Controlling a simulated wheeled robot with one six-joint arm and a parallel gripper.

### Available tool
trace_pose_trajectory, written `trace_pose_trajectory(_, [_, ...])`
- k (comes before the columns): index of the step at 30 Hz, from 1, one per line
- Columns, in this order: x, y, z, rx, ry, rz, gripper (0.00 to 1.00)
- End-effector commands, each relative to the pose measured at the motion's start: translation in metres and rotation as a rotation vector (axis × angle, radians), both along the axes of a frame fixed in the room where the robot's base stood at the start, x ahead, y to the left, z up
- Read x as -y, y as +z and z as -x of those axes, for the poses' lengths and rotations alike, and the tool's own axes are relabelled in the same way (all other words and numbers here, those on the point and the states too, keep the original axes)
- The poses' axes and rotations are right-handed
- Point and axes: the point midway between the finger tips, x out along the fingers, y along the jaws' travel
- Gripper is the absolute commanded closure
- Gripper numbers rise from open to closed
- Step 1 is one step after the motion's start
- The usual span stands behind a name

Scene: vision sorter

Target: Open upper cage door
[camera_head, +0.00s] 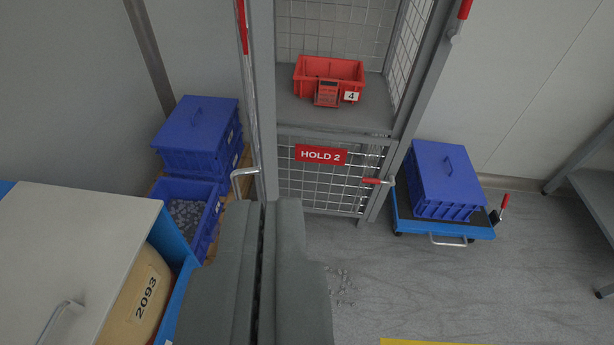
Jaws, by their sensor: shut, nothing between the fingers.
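The cage (400,150) stands ahead of me, with an upper and a lower compartment. The upper opening is clear in front, and its shelf and a red bin (338,74) show through it. The upper cage door (257,100) appears swung out at the left, seen nearly edge-on, with a silver handle (243,181) near its lower end. A red-handled latch (462,12) on the right post points upward. My gripper (264,204) is shut and empty, its tips in front of the door's lower end, just right of the handle. I cannot tell whether they touch.
The lower mesh door (318,192) is shut, with a HOLD 2 sign (320,155) above and a red latch (374,181). Blue bins (196,130) are stacked left. A white-topped cabinet (70,240) stands near left. A blue cart (440,226) carries a lidded bin.

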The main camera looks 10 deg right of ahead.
Motion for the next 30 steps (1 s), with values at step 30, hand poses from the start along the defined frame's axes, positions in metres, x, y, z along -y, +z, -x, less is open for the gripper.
trace_pose_trajectory(30, [0.085, -0.088, -0.136, -0.736, 0.273, -0.169, 1.00])
